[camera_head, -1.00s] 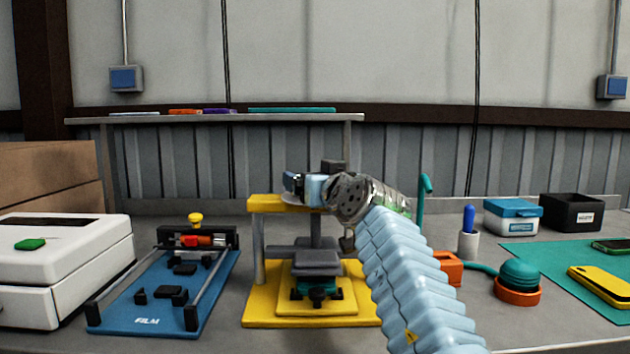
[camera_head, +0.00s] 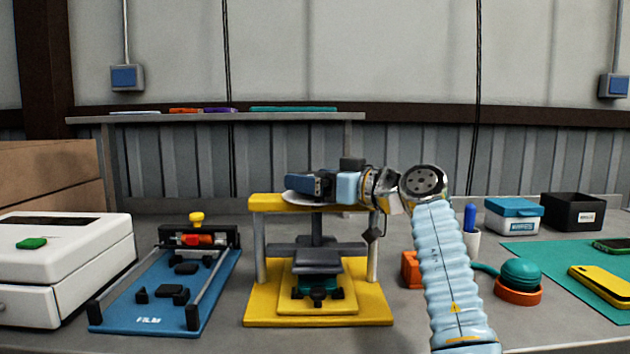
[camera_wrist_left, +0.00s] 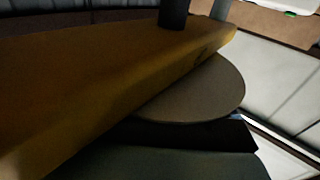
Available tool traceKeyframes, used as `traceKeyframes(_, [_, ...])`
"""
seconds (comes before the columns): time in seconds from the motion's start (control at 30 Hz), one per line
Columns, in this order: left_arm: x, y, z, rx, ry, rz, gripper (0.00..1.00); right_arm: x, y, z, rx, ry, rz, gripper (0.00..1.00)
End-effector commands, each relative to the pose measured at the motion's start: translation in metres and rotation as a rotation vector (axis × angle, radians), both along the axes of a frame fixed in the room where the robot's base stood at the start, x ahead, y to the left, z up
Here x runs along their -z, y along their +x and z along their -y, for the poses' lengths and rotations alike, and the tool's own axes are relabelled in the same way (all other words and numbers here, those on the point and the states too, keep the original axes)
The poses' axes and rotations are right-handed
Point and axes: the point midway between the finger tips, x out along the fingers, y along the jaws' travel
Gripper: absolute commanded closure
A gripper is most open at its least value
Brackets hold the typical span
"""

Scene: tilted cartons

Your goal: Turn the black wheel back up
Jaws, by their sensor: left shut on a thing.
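The disc also shows in the left wrist view (camera_wrist_left: 205,95), beside the yellow beam (camera_wrist_left: 110,75). My left gripper (camera_head: 300,184), dark blue at its end, is at the front of the beam by the disc. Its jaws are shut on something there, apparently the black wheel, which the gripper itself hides. A dark shape below the disc in the wrist view is too dark to tell apart. A dark grey plate (camera_head: 318,262) sits lower inside the press. My right gripper is not in view.
A blue film jig (camera_head: 165,290) and white box (camera_head: 60,250) stand to the left. To the right are an orange block (camera_head: 411,270), a teal dome on an orange base (camera_head: 518,290), a pen holder (camera_head: 470,244) and a teal mat (camera_head: 560,262). A shelf (camera_head: 215,117) runs behind.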

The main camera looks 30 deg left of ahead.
Motion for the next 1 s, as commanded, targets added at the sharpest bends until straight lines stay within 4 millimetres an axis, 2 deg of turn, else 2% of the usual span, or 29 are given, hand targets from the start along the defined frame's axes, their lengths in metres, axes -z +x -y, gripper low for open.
traceKeyframes(0.03, [-0.006,0.001,0.002,0.007,0.015,0.0,0.39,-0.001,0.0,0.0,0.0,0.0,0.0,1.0])
traceKeyframes(0.37, [-0.007,0.001,0.002,0.006,0.016,0.0,0.39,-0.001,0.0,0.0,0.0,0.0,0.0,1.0])
traceKeyframes(0.4, [-0.007,0.0,0.002,0.006,0.016,0.0,0.03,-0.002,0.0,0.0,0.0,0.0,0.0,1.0])
traceKeyframes(0.43, [-0.007,0.001,0.002,0.006,0.015,0.0,0.0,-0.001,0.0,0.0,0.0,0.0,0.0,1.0])
traceKeyframes(0.67, [-0.004,0.0,0.002,0.002,0.009,0.0,0.0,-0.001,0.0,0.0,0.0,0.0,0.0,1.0])
traceKeyframes(0.77, [-0.004,0.0,0.009,0.004,0.009,0.0,0.0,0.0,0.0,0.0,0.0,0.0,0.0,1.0])
traceKeyframes(0.87, [-0.003,-0.002,0.026,0.005,0.01,0.0,0.0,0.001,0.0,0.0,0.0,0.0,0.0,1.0])
traceKeyframes(1.0, [-0.004,-0.006,0.06,0.007,0.012,0.001,0.0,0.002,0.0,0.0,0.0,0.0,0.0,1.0])
